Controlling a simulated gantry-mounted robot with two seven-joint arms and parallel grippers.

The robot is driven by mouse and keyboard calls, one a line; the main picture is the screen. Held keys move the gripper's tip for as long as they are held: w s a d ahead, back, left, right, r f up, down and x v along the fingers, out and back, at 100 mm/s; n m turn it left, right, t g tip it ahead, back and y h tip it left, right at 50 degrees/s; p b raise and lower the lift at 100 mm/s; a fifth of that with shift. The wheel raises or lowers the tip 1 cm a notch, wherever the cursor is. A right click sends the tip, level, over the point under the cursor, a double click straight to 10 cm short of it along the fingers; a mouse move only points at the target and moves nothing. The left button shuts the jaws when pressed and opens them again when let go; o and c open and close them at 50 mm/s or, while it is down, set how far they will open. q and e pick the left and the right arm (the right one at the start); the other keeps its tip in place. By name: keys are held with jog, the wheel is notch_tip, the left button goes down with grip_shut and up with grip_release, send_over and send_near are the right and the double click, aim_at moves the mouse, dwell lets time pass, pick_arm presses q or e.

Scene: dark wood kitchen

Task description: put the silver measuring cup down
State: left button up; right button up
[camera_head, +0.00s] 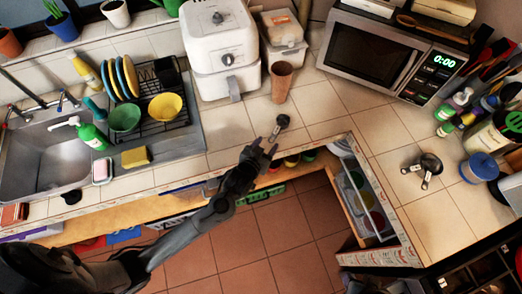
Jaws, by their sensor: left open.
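A small silver measuring cup (283,121) is on the tiled counter near its front edge, in front of the brown cup. Its round bowl points away from me and its handle points back toward my left gripper (266,148). My left gripper is open, with its fingertips just short of the handle end. I cannot tell whether a finger still touches the handle. More dark and silver measuring cups (428,166) are on the right counter. My right gripper is not in view.
A brown cup (281,82) and a white air fryer (220,50) stand behind the cup. A microwave (385,58) is at the back right. The counter right of the silver cup is clear.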

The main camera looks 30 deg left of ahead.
pick_arm(q)
jog(key=s+a+r+m+g, duration=0.1)
jog(key=s+g, duration=0.4)
jog(key=s, duration=0.7)
jog(key=s+a+r+m+g, duration=0.1)
jog(key=s+g, duration=0.4)
jog(key=s, duration=0.8)
jog(key=shift+s+a+r, duration=0.25)
jog(key=shift+a+r, duration=0.2)
jog(key=shift+r, duration=0.4)
